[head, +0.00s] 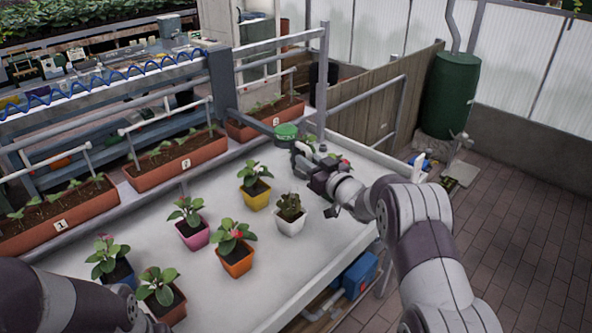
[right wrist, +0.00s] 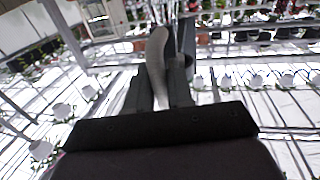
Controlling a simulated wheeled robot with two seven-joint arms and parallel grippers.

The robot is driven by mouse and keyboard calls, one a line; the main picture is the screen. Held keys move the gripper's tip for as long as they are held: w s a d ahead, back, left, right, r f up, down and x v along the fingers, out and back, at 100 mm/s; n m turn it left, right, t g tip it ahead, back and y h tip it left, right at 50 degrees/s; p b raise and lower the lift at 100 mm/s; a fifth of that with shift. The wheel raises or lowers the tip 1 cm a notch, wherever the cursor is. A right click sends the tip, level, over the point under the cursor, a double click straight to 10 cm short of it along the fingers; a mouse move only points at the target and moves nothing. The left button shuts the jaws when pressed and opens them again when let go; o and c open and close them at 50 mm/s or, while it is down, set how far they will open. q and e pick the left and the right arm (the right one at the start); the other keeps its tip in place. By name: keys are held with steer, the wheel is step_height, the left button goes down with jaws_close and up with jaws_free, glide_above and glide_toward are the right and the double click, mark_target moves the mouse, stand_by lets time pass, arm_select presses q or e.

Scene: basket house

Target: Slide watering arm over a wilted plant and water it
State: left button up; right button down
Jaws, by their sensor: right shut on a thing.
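The plant in the white pot (head: 290,226) has dull, brownish, drooping leaves and stands on the pale table, right of the middle. My right gripper (head: 304,158) is beyond it near the table's far end, apart from that plant. In the right wrist view, its jaws (right wrist: 160,95) are closed on a curved pale grey bar (right wrist: 157,62), which seems to be the watering arm's handle. A green round part (head: 286,131) shows just beyond the gripper; I cannot tell whether it joins the bar. My left arm enters at lower left, its gripper out of view.
Healthy plants stand in a yellow pot (head: 256,200), an orange pot (head: 237,264), a pink pot (head: 193,238) and others on the table (head: 330,215). Numbered planter boxes (head: 172,172) and metal rails line the left. Another flowering plant is partly hidden behind my right gripper.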

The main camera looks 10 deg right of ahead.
steer(key=shift+w+d, duration=0.3)
steer(key=shift+d, duration=0.15)
steer(key=c, duration=1.2)
jaws_free()
steer(key=shift+o, duration=0.2)
steer(key=shift+s, duration=0.1)
steer(key=b+v, duration=0.2)
steer(key=v, duration=1)
steer(key=shift+s+d, duration=0.2)
steer(key=shift+s, duration=0.1)
